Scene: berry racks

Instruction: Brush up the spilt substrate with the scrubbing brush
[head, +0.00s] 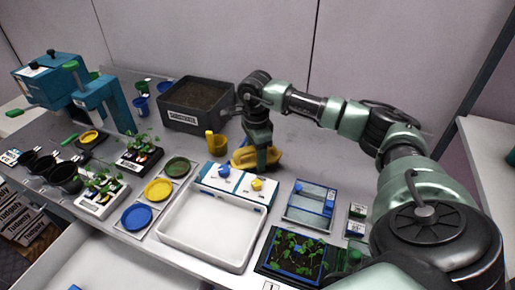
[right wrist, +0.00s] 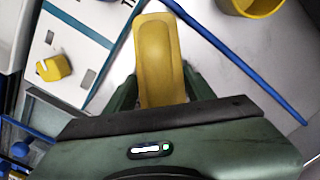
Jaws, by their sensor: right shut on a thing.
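My right gripper (head: 258,157) reaches down to the grey bench behind the white tray. It is shut on the yellow scrubbing brush (head: 241,158), whose yellow body shows on both sides of the fingers. In the right wrist view the brush (right wrist: 158,60) lies between the two green fingers (right wrist: 160,92). Its bristles are hidden, and I cannot tell whether it touches the bench. I cannot make out any spilt substrate on the bench. A dark box of brown substrate (head: 196,123) stands at the back wall. My left gripper is not in view.
A yellow cup (head: 217,145) stands just left of the brush. The white tray (head: 205,258) and a blue-and-white box with knobs (head: 238,181) are in front. A clear blue-edged container (head: 309,203) stands to the right. Seedling pots and coloured dishes fill the left.

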